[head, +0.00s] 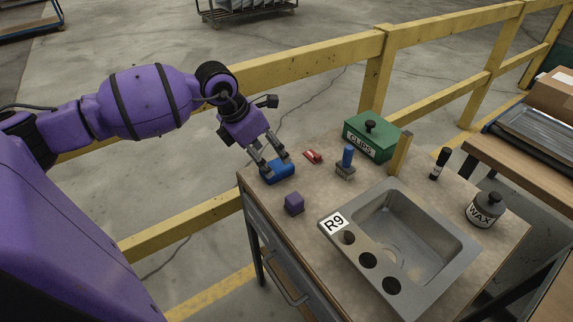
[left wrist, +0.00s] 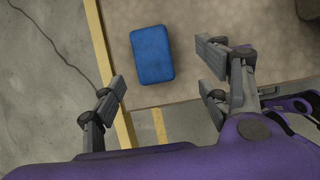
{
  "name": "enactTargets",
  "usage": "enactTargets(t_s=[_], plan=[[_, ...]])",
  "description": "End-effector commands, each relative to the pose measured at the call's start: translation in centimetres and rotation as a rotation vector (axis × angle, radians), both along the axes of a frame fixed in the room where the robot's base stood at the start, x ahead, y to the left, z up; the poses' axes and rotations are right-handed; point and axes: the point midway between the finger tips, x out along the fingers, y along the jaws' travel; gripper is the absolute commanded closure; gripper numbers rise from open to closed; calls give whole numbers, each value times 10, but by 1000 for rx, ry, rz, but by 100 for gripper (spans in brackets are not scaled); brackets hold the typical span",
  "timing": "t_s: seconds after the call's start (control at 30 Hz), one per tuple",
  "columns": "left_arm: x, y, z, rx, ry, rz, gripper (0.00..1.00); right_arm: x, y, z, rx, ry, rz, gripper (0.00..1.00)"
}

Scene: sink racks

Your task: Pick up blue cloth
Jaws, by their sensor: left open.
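The blue cloth (head: 279,172) is a small, rounded blue block lying near the left corner of the table in the head view. In the left wrist view the blue cloth (left wrist: 152,54) lies flat on the tabletop, ahead of and between my fingertips. My left gripper (head: 272,166) is open over the cloth, with its fingers pointing down. In the left wrist view my left gripper (left wrist: 160,68) has its fingers spread wide and nothing between the pads. The head view does not show clearly whether the fingers touch the cloth. My right gripper is not in view.
A purple block (head: 294,204), red item (head: 313,156), blue-handled brush (head: 346,164), green CLIPS box (head: 372,139), black marker (head: 440,163) and WAX jar (head: 486,210) stand around the metal sink (head: 445,225). A yellow railing (head: 330,67) runs behind the table.

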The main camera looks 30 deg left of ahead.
Motion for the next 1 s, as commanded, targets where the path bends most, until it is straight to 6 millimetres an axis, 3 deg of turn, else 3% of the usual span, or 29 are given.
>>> enactTargets(t_s=[0.2,0.6,0.87,1.0], plan=[[10,3,-16,26,-1,1,31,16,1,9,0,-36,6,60],[34,-4,-61,22,-2,1,31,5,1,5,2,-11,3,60],[36,-4,-66,25,-3,0,31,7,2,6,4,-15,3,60],[35,-4,-66,25,-3,0,46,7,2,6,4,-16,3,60]])
